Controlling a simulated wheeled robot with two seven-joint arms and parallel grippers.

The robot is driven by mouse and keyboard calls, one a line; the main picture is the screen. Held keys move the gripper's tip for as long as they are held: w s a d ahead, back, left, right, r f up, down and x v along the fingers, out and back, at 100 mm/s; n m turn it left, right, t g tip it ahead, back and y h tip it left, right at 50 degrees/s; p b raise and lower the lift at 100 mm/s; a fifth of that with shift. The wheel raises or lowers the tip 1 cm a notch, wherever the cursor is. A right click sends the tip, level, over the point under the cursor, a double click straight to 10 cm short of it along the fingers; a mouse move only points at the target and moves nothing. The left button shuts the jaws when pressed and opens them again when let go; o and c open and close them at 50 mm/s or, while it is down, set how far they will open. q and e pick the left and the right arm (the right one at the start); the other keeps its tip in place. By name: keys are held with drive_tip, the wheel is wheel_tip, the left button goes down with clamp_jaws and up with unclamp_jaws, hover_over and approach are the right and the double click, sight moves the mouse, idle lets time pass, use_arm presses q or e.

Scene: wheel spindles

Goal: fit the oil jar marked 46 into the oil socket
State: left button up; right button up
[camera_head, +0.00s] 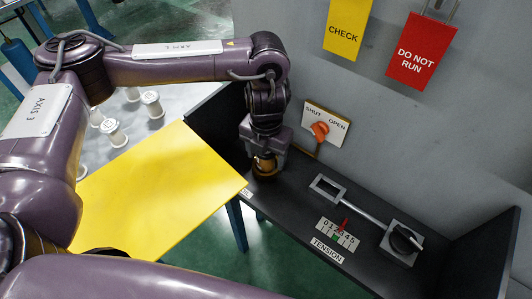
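My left arm reaches in from the left and bends down over the dark shelf. Its gripper (263,155) points straight down at a small amber-brown jar (264,167). The jar stands upright at the shelf's left end, low against a dark round base that may be the oil socket. The fingers are at the jar's top, but the gripper body hides how they sit on it. No number can be read on the jar. How deep it sits cannot be seen. My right arm crosses the bottom edge; its gripper is out of view.
A SHUT/OPEN plate (334,118) with an orange handle (320,130) is on the grey wall right of the gripper. A metal frame and rod (355,207) and a TENSION scale (338,234) occupy the shelf. A yellow panel (160,195) and several white spools (152,103) are left.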

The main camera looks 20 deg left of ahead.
use_arm(q)
drive_tip(key=shift+r, duration=0.3)
wheel_tip(320, 180, up, 11)
drive_tip(key=shift+p, duration=0.75)
drive_tip(key=shift+r, duration=0.35)
